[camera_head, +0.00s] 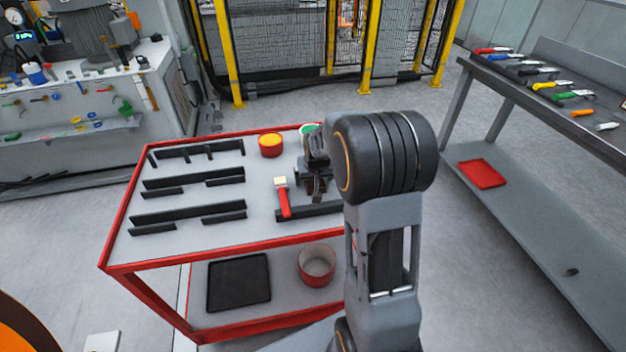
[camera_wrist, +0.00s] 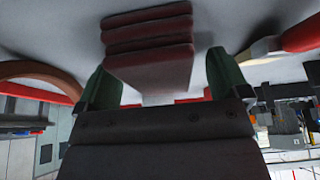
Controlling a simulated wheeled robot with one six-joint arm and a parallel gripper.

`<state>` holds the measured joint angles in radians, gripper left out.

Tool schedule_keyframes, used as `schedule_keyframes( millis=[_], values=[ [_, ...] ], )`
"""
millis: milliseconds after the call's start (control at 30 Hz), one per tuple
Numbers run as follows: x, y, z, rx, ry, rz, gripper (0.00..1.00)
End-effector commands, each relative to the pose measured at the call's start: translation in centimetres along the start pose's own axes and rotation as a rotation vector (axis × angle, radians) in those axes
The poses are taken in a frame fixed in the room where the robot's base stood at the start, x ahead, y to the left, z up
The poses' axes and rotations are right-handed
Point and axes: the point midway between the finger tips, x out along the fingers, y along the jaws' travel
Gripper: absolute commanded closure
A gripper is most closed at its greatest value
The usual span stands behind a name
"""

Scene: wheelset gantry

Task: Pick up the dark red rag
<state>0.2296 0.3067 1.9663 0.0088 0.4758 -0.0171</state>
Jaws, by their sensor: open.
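The dark red rag (camera_wrist: 150,45) is a folded stack of layers in the wrist view, near the top middle. My gripper (camera_wrist: 163,78) is open, with one green finger on each side of the rag. Small gaps show between the fingers and the cloth, so it does not look gripped. In the head view my gripper (camera_head: 314,172) is low over the red-edged cart (camera_head: 205,205), and only a dark red bit of the rag (camera_head: 318,190) shows beneath it. The rest is hidden by my gripper and arm.
A brush with a red handle (camera_head: 284,203) lies just left of my gripper. Black racks (camera_head: 195,178) fill the cart's left side. A tool bench (camera_head: 545,90) stands right.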

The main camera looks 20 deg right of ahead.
Motion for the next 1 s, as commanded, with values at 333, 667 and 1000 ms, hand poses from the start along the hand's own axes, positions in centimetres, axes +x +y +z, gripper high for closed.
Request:
schedule_keyframes(
  millis=[333, 667, 1000],
  values=[
    [0.13, 0.01, 0.06, 0.0, 0.0, 0.0, 0.06],
    [0.25, 0.01, 0.12, 0.0, 0.0, 0.0, 0.22],
    [0.25, 0.01, 0.12, 0.0, 0.0, 0.0, 0.54]
  ],
)
